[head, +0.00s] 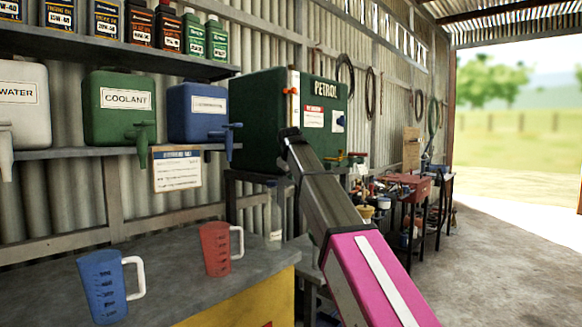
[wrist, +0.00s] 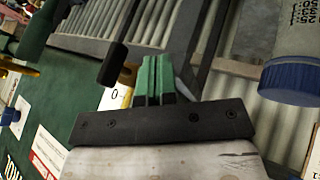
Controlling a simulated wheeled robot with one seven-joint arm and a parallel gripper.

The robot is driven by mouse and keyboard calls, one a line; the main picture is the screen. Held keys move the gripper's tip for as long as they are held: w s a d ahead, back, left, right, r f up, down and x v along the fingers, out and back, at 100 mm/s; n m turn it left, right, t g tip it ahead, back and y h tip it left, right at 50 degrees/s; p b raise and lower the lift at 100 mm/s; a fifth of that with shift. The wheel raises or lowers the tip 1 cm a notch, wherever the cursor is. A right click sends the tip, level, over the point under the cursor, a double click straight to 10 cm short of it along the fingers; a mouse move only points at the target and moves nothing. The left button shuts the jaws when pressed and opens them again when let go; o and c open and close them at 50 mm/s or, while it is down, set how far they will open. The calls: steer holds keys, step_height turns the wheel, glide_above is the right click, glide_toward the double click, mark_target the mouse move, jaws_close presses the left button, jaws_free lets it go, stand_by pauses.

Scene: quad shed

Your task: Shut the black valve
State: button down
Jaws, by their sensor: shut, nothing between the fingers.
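A black handle (wrist: 112,64), which looks like the black valve, shows in the wrist view just left of my fingertips. A pale plate marked 0 (wrist: 117,97) is below it in that view. My gripper (wrist: 156,68) has its green fingers together with nothing between them. The fingers look close beside the handle; I cannot tell whether they touch it. In the head view my gripper (head: 289,134) is in front of the dark green petrol tank (head: 256,115). I cannot make out the black valve in the head view, where my arm covers part of the tank.
Coolant (head: 120,107) and blue (head: 197,111) containers with taps stand on the shelf at left. Blue (head: 104,290) and red (head: 216,248) jugs stand on the bench. A blue cap (wrist: 289,80) is right in the wrist view.

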steer(key=w, duration=0.1)
steer(key=w+d, duration=0.2)
steer(key=shift+w+d+f, duration=0.2)
steer(key=shift+w+f, duration=0.1)
steer(key=shift+f+n+t+h, duration=0.35)
steer(key=shift+t+h, duration=0.45)
steer(key=shift+t, duration=0.3)
stand_by(0.3)
steer(key=shift+w+d+f+n+t+h, duration=0.2)
steer(key=shift+f+n+t+h, duration=0.3)
steer(key=shift+t, duration=0.75)
steer(key=shift+w+d+f+n+t+h, duration=0.2)
steer(key=shift+t+h, duration=0.45)
steer(key=shift+t, duration=0.55)
steer(key=shift+w+d+f+n+t+h, duration=0.15)
steer(key=shift+f+n+t+h, duration=0.25)
steer(key=shift+t, duration=0.85)
steer(key=shift+w+h, duration=0.1)
steer(key=shift+h, duration=0.15)
steer(key=shift+w+d+n+t, duration=0.15)
steer(key=shift+w+n+t, duration=0.05)
steer(key=shift+n+t, duration=0.1)
